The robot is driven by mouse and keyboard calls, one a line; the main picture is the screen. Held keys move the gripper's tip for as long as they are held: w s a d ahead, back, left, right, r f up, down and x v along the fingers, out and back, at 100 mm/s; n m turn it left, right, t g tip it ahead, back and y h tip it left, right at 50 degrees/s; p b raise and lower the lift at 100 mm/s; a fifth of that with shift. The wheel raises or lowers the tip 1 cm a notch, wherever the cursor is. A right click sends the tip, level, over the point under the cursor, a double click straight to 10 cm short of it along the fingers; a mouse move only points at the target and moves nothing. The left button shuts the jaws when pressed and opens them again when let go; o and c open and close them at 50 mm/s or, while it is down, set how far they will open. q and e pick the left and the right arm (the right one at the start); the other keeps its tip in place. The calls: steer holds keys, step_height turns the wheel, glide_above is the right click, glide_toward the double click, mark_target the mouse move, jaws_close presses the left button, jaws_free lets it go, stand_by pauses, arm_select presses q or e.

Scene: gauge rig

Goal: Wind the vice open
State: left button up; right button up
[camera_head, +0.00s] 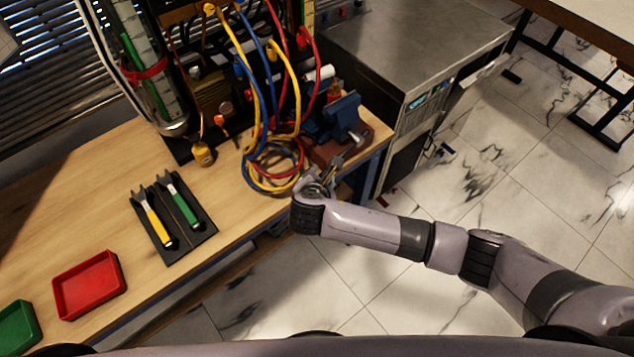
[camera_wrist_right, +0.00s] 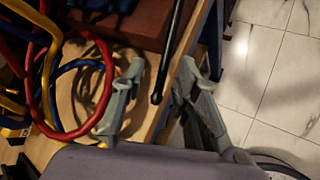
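The blue vice (camera_head: 342,115) stands on a red-brown base (camera_head: 322,150) at the right end of the wooden bench. My right gripper (camera_head: 334,168) is at the bench's front edge, just in front of the vice. In the right wrist view its two grey fingers (camera_wrist_right: 161,68) are spread apart. A thin dark bar with a rounded end, the vice handle (camera_wrist_right: 158,96), shows between the fingers, with gaps on both sides. Whether it lies at the fingers' depth I cannot tell. The vice's screw is mostly hidden. My left gripper is not in view.
Coiled red, blue and yellow hoses (camera_head: 272,170) lie on the bench beside my right gripper; they also show left of the fingers in the wrist view (camera_wrist_right: 75,85). A black tool holder (camera_head: 176,220), red tray (camera_head: 88,284) and green tray (camera_head: 17,327) stand left. A metal cabinet (camera_head: 415,45) is behind.

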steer(key=v, duration=0.8)
steer(key=shift+s, duration=0.1)
steer(key=shift+c, duration=0.5)
